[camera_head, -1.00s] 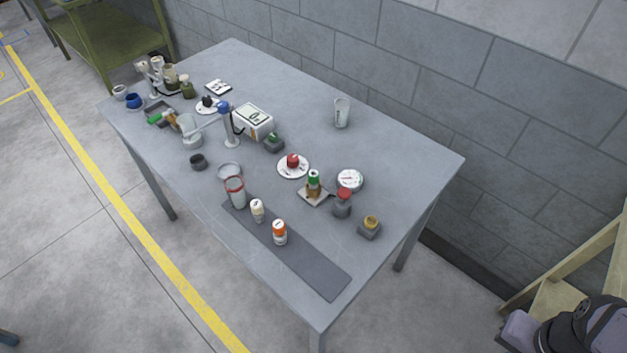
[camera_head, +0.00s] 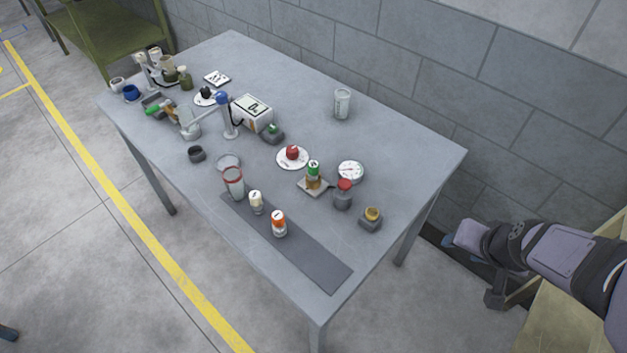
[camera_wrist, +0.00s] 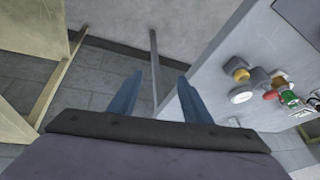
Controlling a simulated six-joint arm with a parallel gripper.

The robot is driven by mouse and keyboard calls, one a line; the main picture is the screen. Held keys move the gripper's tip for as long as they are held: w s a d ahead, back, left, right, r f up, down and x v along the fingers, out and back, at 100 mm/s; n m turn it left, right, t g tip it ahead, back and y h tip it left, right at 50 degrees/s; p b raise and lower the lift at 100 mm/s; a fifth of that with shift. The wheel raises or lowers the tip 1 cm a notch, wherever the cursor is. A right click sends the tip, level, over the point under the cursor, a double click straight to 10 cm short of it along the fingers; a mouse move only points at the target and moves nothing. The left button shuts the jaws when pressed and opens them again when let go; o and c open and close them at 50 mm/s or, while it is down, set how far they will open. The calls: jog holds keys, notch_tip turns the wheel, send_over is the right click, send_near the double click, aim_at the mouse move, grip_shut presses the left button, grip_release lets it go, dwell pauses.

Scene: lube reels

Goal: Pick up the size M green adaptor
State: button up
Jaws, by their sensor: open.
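A small green piece sits on a dark grey block (camera_head: 272,132) right of the white box, near the middle of the table. A green-topped cylinder (camera_head: 313,169) stands on a square plate nearer the front right. It also shows at the right edge of the wrist view (camera_wrist: 290,97). Size letters are too small to read, so I cannot tell which is the size M green adaptor. My gripper (camera_wrist: 160,78) is open and empty, its two blue fingers apart over the floor beside the table. It is well away from both green things.
A block wall stands behind. The table's far right is bare.

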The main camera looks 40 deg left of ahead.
aim_at(311, 169)
jog(key=w+a+n+t+y+b, duration=0.1)
jog(key=w+a+t+y, duration=0.1)
jog(key=a, duration=1)
jog(key=w+a+n+t+y+b, duration=0.1)
jog(key=w+a+t+b, duration=0.1)
jog(key=a, duration=1)
jog(key=s+a+t, duration=0.1)
jog(key=s+a, duration=0.3)
jog(key=s+a+t+b, duration=0.1)
jog(key=s+a+t, duration=0.1)
jog(key=s+a, duration=0.2)
jog(key=s+a+f+t+b, duration=0.1)
jog(key=s+a, duration=0.3)
jog(key=a, duration=0.1)
jog(key=shift+s+a+t, duration=0.1)
jog(key=shift+a+t, duration=0.2)
jog(key=shift+t, duration=0.1)
jog(key=shift+s+d+f, duration=0.1)
jog(key=shift+s+d, duration=0.1)
jog(key=shift+s, duration=0.2)
jog(key=shift+w+a+f+h, duration=0.15)
jog(key=shift+w+h, duration=0.15)
jog(key=shift+w, duration=0.35)
jog(key=shift+a+p+x, duration=0.2)
jog(key=shift+p+x, duration=0.45)
jog(key=shift+x, duration=2.4)
grip_shut()
